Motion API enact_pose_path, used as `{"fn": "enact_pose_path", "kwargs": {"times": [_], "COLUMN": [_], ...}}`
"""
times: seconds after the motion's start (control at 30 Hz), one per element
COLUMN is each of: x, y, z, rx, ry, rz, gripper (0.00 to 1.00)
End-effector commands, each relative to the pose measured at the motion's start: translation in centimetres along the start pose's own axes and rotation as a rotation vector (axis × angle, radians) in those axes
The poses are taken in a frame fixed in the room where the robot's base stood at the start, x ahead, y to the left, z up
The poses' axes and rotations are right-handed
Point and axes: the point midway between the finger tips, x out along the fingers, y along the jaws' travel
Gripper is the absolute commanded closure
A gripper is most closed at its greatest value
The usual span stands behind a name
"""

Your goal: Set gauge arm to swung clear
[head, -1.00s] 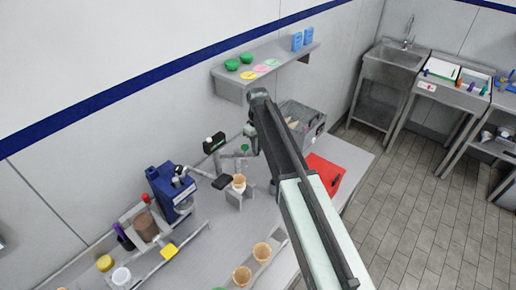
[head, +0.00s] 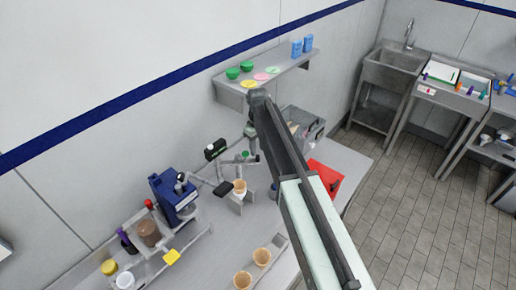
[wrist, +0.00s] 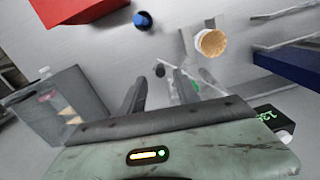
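The gauge looks to be the black box with a green readout (head: 215,149) on the bench, beside a grey post. A thin grey arm (head: 240,160) with a dark tip runs right from it, behind a cone in a stand (head: 240,187). In the wrist view the readout (wrist: 272,117) is at lower right. The grey arm (wrist: 187,85) lies by my right finger, with a small dark knob near its end. My gripper (wrist: 158,88) points down over the bench, its two fingers apart with nothing seen held. Whether a finger touches the arm I cannot tell. In the head view my arm hides the fingertips.
A blue machine (head: 173,193) stands left of the gauge. A grey crate (head: 310,122) and a red box (head: 325,178) are at right, partly behind my arm. A wall shelf (head: 290,62) holds green bowls and blue cartons. Two cones sit in a front rack.

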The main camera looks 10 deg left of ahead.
Motion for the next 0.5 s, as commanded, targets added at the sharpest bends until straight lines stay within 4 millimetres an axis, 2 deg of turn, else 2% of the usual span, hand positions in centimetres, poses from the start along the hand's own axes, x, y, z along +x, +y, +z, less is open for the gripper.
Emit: {"fn": "enact_pose_path", "kwargs": {"times": [0.03, 0.2, 0.47, 0.5], "x": [-2.1, -4.4, -4.3, -4.3], "y": [0.0, 0.0, 0.0, 0.0], "z": [0.0, 0.0, 0.0, 0.0], "rx": [0.000, 0.001, 0.001, 0.001], "ry": [0.000, -0.001, -0.001, -0.001], "rz": [0.000, 0.001, 0.001, 0.001], "gripper": [0.62, 0.62, 0.62, 0.65]}}
